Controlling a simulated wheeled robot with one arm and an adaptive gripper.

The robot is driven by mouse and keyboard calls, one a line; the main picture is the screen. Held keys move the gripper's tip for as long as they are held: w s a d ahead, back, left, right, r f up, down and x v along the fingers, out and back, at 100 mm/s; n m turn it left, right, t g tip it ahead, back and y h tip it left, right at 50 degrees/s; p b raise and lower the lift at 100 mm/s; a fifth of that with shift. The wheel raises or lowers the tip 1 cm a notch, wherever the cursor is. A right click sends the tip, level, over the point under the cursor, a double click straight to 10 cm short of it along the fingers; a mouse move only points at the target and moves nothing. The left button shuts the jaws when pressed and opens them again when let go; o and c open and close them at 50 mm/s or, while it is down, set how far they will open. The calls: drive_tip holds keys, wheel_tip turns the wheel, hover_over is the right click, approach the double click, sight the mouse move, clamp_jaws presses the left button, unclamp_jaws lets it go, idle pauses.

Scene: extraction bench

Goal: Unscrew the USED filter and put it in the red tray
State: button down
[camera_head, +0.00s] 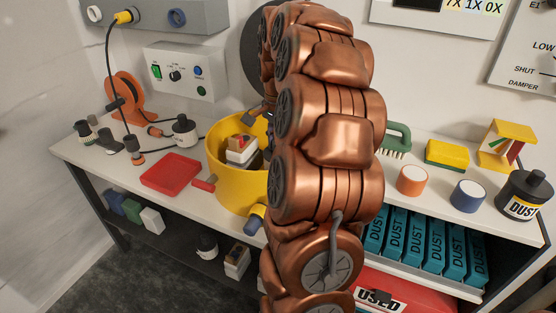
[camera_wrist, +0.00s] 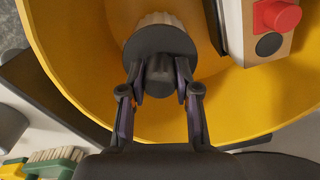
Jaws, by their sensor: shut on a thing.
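In the wrist view, my gripper (camera_wrist: 160,88) is shut on the dark knob of a filter (camera_wrist: 152,42). The filter has a round dark cap and a pale ribbed body, and is inside the yellow drum (camera_wrist: 75,48). I cannot tell whether it is still screwed in. In the head view, the yellow drum (camera_head: 225,185) stands on the bench, and my copper arm hides the filter and most or all of the gripper. A red container marked USED (camera_head: 425,303) is low at the right, partly hidden by my arm. A flat red piece, perhaps a shallow tray (camera_head: 170,173), lies left of the drum.
A white and wooden block with a red button (camera_wrist: 278,17) is close to the right of the filter in the drum. A green brush (camera_head: 397,138), a yellow sponge (camera_head: 447,155) and a DUST jar (camera_head: 523,196) stand at right. Teal DUST boxes (camera_head: 420,245) fill the shelf below.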

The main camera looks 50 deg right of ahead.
drive_tip(key=n+p, duration=0.1)
drive_tip(key=n, duration=0.4)
drive_tip(key=shift+r, duration=0.15)
drive_tip(key=n+p, duration=0.2)
drive_tip(key=n, duration=0.2)
drive_tip(key=shift+n, duration=0.9)
drive_tip(key=c, duration=0.8)
unclamp_jaws()
drive_tip(key=shift+f, duration=0.2)
